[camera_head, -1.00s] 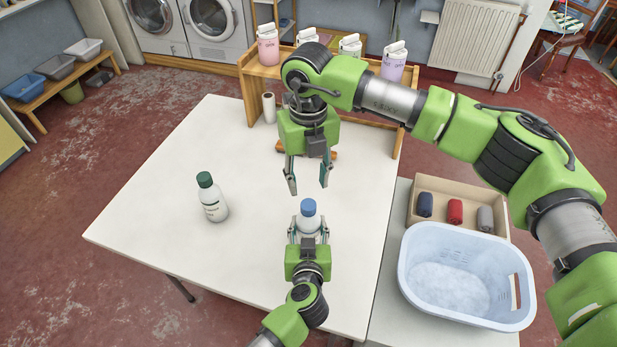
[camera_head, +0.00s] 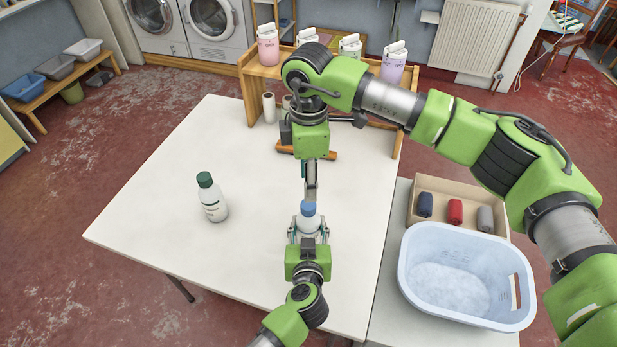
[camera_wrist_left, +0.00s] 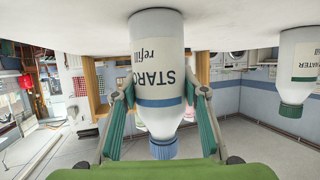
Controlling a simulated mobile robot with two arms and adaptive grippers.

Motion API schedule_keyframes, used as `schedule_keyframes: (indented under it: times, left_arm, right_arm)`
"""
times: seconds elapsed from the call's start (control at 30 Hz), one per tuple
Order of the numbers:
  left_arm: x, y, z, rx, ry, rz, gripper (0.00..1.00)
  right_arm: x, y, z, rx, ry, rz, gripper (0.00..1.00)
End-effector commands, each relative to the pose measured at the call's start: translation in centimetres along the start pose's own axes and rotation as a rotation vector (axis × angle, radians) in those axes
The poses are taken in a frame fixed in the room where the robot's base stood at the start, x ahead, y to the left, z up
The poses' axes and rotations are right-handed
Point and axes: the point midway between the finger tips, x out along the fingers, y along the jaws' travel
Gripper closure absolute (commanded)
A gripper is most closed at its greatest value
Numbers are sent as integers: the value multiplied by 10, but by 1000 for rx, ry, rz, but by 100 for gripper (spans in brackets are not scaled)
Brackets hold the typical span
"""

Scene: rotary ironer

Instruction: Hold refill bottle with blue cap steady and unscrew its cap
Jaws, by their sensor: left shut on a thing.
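The refill bottle with the blue cap (camera_head: 309,223) stands upright near the front of the white table. Its blue cap (camera_head: 308,208) is on it. My left gripper (camera_head: 307,233) is shut around the bottle's body from the front. In the left wrist view the bottle (camera_wrist_left: 157,60) appears upside down between the two fingers, with "STARCH refill" partly readable and the cap (camera_wrist_left: 163,148) at the bottom. My right gripper (camera_head: 310,184) points down just above and behind the cap. Its fingers are seen edge-on, one behind the other, so their gap is hidden.
A white bottle with a green cap (camera_head: 212,198) stands to the left on the table (camera_head: 150,215). A wooden shelf (camera_head: 250,95) with several pouches is at the back. A pale blue basket (camera_head: 410,262) and a box of rolled cloths (camera_head: 412,208) are at right.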

Motion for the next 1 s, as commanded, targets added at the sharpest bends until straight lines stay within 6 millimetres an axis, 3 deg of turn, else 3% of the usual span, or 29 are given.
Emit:
schedule_keyframes:
  times: [0.17, 0.6, 1.0]
  left_arm:
    - [0, 0, 1, 0, -2, 0, 100]
    - [0, 0, 1, 0, -2, 0, 100]
    - [0, 0, 1, 0, -2, 0, 100]
  right_arm:
    - [8, 0, 0, 46, 0, -1, 61]
    - [70, 0, 0, 45, 0, -1, 61]
    - [80, 0, 0, 44, 0, 1, 61]
